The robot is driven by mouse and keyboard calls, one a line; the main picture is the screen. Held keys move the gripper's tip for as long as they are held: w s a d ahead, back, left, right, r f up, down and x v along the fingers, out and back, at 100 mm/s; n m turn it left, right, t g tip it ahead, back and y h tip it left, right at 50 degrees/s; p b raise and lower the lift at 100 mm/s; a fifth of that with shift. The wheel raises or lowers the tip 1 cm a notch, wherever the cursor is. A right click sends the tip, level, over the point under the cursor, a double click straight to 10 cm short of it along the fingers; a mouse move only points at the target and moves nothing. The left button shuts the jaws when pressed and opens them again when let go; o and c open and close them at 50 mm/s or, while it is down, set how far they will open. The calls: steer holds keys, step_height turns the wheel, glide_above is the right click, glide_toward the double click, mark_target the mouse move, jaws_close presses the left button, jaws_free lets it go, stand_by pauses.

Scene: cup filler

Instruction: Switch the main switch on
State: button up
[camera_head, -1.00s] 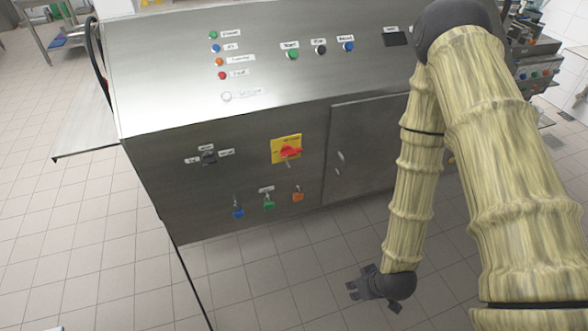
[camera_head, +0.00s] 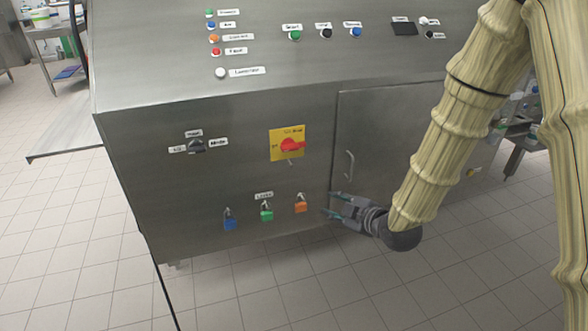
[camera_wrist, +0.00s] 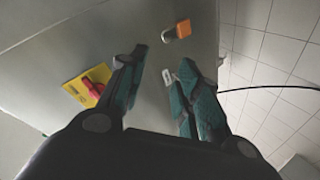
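The main switch is a red rotary knob (camera_head: 291,146) on a yellow plate (camera_head: 287,131) on the front of the steel cabinet. Its handle lies roughly horizontal. My gripper (camera_head: 331,205) is below and to the right of the switch, near the cabinet front, with its fingers pointing left. It is open and empty. In the wrist view the red knob (camera_wrist: 92,88) shows to the left, outside the fingers, and my gripper (camera_wrist: 161,68) has its two teal-padded fingers spread apart.
Buttons line the sloped panel above.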

steer(key=w+a+r+n+t+y+b, duration=0.25)
steer(key=w+r+n+b, duration=0.2)
steer(key=b, duration=0.25)
steer(key=n+y+b, duration=0.3)
steer(key=n+b, duration=0.2)
steer(key=b, duration=0.1)
glide_toward(293, 149)
steer(key=b+x, duration=0.1)
steer(key=x, duration=0.9)
steer(key=shift+s, duration=0.1)
steer(key=shift+c, duration=0.5)
jaws_close()
